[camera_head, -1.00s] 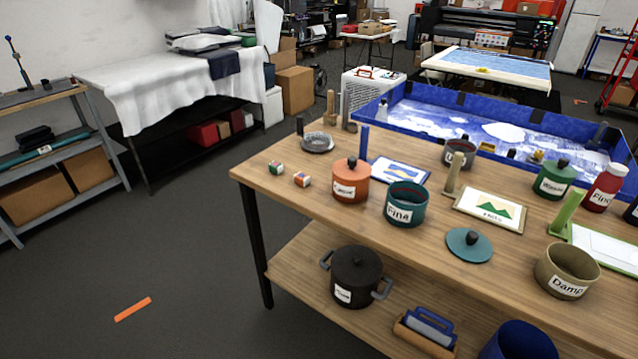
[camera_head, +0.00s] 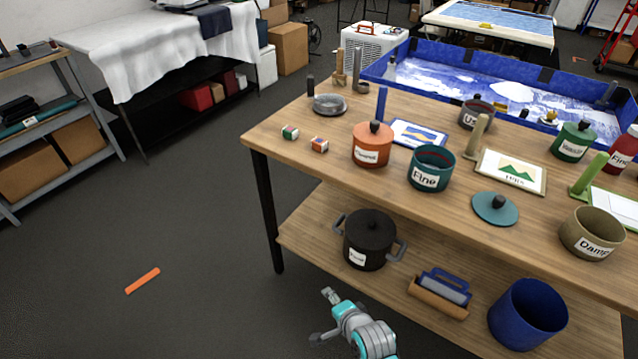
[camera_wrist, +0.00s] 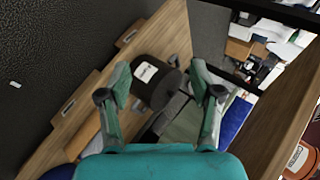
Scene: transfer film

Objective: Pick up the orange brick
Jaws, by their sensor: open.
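A long, flat orange bar (camera_head: 142,281) lies on the dark floor at the lower left of the head view. A small block with orange and white faces (camera_head: 319,144) sits on the tabletop near its left end, beside a green and white block (camera_head: 290,132). I cannot tell for certain which one is the orange brick. My gripper (camera_head: 322,316) is low in front of the table, right of the bar and apart from it. In the wrist view my gripper (camera_wrist: 161,76) has its fingers spread with nothing held. Neither orange piece is clear in that view.
A wooden table (camera_head: 262,138) carries pots, pictures and lids. Its lower shelf (camera_head: 300,232) holds a black pot (camera_head: 369,240), a blue-handled roller (camera_head: 441,292) and a blue bin (camera_head: 527,314). A grey shelf (camera_head: 85,100) stands at the left. The floor around the bar is clear.

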